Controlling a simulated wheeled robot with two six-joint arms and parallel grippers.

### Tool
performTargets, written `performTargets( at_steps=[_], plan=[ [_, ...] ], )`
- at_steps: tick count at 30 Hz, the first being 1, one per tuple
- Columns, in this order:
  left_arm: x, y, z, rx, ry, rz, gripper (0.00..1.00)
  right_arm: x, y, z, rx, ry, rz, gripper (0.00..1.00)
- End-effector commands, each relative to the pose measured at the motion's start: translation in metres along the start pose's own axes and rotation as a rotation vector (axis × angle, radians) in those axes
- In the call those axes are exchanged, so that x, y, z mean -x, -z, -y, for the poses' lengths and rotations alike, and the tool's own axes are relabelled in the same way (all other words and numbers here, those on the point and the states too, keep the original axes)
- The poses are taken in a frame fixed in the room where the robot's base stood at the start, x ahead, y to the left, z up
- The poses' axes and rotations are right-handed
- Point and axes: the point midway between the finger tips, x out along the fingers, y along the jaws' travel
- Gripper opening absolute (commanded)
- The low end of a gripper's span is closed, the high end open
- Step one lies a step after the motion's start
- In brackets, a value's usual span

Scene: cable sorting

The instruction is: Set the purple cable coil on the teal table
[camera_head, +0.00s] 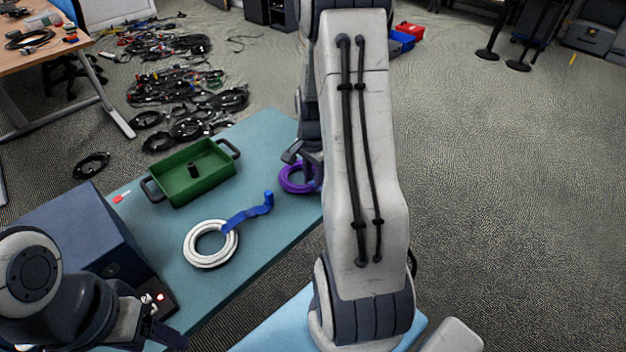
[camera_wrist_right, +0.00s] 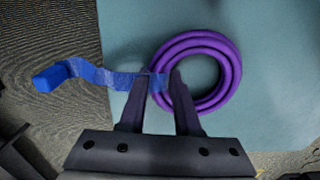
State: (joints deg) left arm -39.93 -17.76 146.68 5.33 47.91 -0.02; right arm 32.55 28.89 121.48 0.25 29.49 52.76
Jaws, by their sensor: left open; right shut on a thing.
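The purple cable coil (camera_head: 294,184) is at the right part of the teal table (camera_head: 262,135), partly hidden by my right arm. My right gripper (camera_head: 302,158) is shut on it. In the right wrist view my right gripper (camera_wrist_right: 161,76) has its fingers at the left side of the purple coil (camera_wrist_right: 229,72), where a blue strap (camera_wrist_right: 95,75) crosses it and runs left over the carpet. I cannot tell whether the coil touches the table. My left gripper (camera_head: 160,335) is open and empty at the lower left, beside the dark box.
A white coil (camera_head: 192,250) with a blue strap (camera_head: 250,211) lies on the teal table. A green tray (camera_head: 207,182) holding a small dark object stands behind it. A dark blue box (camera_head: 75,235) is at left. A light blue surface (camera_head: 275,325) is in front. Cables (camera_head: 165,45) litter the floor.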

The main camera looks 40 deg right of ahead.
Motion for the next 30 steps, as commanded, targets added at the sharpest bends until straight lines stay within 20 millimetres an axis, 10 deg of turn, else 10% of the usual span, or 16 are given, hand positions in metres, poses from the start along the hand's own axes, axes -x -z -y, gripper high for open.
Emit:
performTargets(
  at_steps=[7, 8, 10, 22, 30],
  plan=[
    [-0.001, 0.0, 0.0, 0.0, 0.0, 0.0, 0.67, -0.001, 0.0, 0.0, 0.0, 0.001, -0.001, 0.0],
    [-0.001, 0.0, 0.0, 0.0, 0.0, 0.0, 0.67, -0.002, 0.0, 0.0, 0.0, 0.0, 0.0, 0.35],
    [-0.001, 0.0, 0.0, 0.0, 0.0, 0.0, 0.67, -0.001, 0.0, 0.0, 0.0, 0.001, -0.001, 0.61],
    [0.002, 0.0, 0.0, 0.0, 0.0, 0.0, 0.67, 0.005, 0.001, 0.001, 0.0, 0.003, -0.002, 0.61],
    [0.011, 0.001, -0.001, 0.0, 0.0, 0.0, 0.67, 0.056, 0.001, 0.001, 0.0, 0.006, -0.005, 0.61]
  ],
)
